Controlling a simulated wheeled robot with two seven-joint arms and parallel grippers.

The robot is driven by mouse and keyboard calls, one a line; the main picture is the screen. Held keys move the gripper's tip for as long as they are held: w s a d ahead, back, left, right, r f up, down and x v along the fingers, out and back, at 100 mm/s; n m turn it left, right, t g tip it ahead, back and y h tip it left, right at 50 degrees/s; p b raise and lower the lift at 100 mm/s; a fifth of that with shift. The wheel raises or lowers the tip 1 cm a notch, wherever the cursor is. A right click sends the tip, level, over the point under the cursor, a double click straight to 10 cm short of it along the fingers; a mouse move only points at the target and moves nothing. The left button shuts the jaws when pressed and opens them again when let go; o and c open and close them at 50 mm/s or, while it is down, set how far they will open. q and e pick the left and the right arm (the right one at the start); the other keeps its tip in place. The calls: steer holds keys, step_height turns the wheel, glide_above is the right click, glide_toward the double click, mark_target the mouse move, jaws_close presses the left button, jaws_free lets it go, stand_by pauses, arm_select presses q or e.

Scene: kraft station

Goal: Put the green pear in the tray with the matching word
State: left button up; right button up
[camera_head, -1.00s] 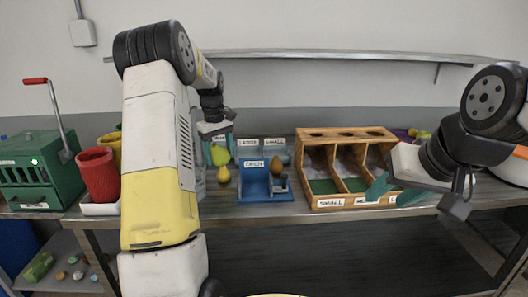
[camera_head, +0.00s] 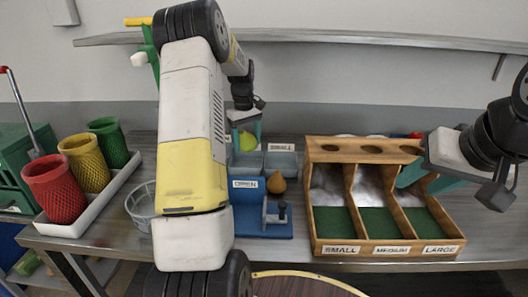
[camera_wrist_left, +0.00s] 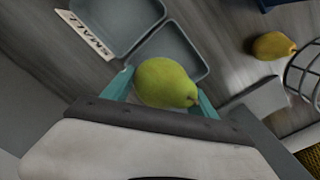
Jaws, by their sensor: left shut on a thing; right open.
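My left gripper (camera_head: 247,130) is shut on the green pear (camera_head: 246,141), which shows between its fingers (camera_wrist_left: 163,97) in the left wrist view. It holds the pear over or close to two grey trays. The right-hand tray (camera_head: 282,163) has the word SMALL behind it. The left-hand tray (camera_head: 246,160) stands beside it; its word is hidden in the head view now, and read LARGE earlier. My right gripper (camera_head: 408,178) is open and empty beside the wooden divider box.
A blue stand (camera_head: 262,222) marked OPEN is in front of the trays, with a brownish pear shape (camera_head: 277,182). The wooden box (camera_head: 324,250) has SMALL, MEDIUM and LARGE bays. A yellow pear (camera_wrist_left: 272,45) lies near a wire basket (camera_head: 141,200). Coloured cups (camera_head: 84,165) stand left.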

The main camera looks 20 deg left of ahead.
arm_select(q)
steer(key=shift+f, duration=3.15)
steer(key=o, duration=1.3)
steer(key=shift+f, duration=0.1)
